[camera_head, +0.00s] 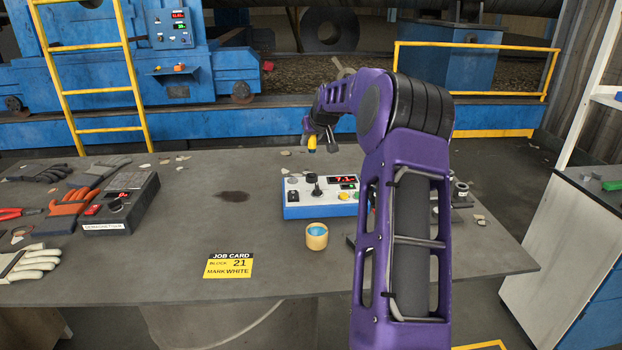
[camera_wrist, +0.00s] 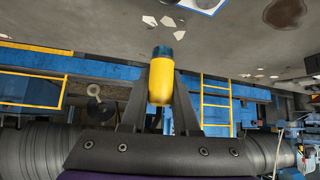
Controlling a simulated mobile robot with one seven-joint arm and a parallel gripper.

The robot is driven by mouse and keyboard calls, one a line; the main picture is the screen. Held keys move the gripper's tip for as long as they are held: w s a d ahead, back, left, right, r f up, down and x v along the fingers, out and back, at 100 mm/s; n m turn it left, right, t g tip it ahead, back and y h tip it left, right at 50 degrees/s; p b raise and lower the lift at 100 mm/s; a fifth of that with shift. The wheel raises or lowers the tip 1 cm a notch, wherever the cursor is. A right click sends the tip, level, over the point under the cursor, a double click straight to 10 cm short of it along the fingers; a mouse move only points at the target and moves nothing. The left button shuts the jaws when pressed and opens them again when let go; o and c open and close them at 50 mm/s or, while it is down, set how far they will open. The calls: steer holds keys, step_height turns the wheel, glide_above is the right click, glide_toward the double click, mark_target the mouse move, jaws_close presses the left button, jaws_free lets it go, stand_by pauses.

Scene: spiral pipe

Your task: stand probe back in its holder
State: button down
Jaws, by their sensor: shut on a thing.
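The probe (camera_wrist: 161,82) is a yellow cylinder with a dark teal end, held between the two dark fingers of my gripper (camera_wrist: 159,100) in the wrist view. In the head view the probe (camera_head: 312,144) shows as a small yellow piece below my gripper (camera_head: 314,136), in the air above the far part of the table. My gripper is shut on it. I cannot clearly make out the holder. Dark fixtures (camera_head: 461,190) show at the right of my arm, and my arm hides part of the table there.
A blue-and-white control box (camera_head: 318,198) with a joystick stands mid-table. A tan cup (camera_head: 317,242) with blue inside is in front of it. A job card (camera_head: 229,266), a dark box (camera_head: 122,205) and gloves (camera_head: 72,202) lie left. Small pale chips are scattered about.

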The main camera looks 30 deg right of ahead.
step_height(320, 180, down, 9)
steer(key=shift+f+b, duration=0.1)
steer(key=shift+b, duration=0.35)
steer(key=shift+a, duration=0.1)
steer(key=shift+f, duration=0.2)
steer(key=c, duration=0.7)
jaws_free()
steer(key=shift+o, duration=0.2)
steer(key=shift+r, duration=0.2)
